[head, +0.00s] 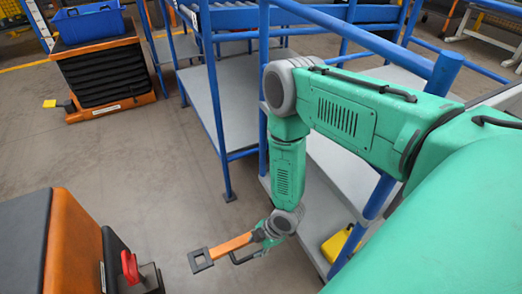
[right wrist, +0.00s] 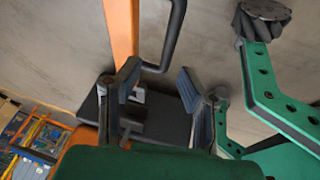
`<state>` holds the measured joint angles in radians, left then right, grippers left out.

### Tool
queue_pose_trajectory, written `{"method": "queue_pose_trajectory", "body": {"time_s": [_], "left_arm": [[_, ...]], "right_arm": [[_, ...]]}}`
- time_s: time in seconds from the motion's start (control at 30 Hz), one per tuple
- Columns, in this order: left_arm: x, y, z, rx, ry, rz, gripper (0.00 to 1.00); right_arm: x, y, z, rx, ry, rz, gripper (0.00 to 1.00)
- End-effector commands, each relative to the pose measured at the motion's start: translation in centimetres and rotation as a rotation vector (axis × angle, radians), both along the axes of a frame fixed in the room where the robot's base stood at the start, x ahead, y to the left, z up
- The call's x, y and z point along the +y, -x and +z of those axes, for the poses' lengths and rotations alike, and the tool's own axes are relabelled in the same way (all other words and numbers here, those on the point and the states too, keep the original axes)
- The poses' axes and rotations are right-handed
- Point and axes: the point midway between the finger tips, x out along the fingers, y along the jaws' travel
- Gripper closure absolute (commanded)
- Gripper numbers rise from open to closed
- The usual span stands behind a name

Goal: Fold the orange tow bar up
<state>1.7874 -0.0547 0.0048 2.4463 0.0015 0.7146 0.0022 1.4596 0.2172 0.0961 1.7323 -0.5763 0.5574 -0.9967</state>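The orange tow bar (head: 232,245) reaches out low above the floor in the head view, with a dark square eye (head: 201,260) at its left end. A black handle (head: 243,259) sits along its side. My right gripper (head: 262,234) is at the bar's right end, which it partly hides. In the right wrist view the bar (right wrist: 121,28) runs down behind the left finger, and the black handle (right wrist: 174,38) curves toward the space between the fingers. The fingers of my right gripper (right wrist: 160,85) are apart, with no firm grip visible. My left gripper is not in view.
An orange and black machine (head: 72,245) with a red lever (head: 130,267) stands at lower left. Blue-framed shelving (head: 222,105) is close to my right arm. A yellow canister (head: 342,243) sits on a low shelf. Open floor (head: 150,150) lies between.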

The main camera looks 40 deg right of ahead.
Motion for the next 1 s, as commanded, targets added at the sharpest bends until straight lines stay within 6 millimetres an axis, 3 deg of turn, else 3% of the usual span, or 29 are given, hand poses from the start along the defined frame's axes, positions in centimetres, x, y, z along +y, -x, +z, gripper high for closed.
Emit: {"method": "queue_pose_trajectory", "body": {"time_s": [0.5, 0.7, 1.0], "left_arm": [[0.0, 0.0, 0.0, -0.001, 0.000, 0.000, 0.66], [0.0, 0.0, 0.0, 0.000, 0.000, 0.000, 0.66], [0.0, -0.2, -0.1, 0.002, 0.000, 0.000, 0.66]], "right_arm": [[-3.1, 2.6, 8.9, 0.000, 0.001, -0.002, 0.66], [-3.6, 3.0, 10.3, 0.000, 0.001, -0.002, 0.66], [-3.6, 3.1, 10.4, 0.001, 0.000, -0.002, 0.66]]}}
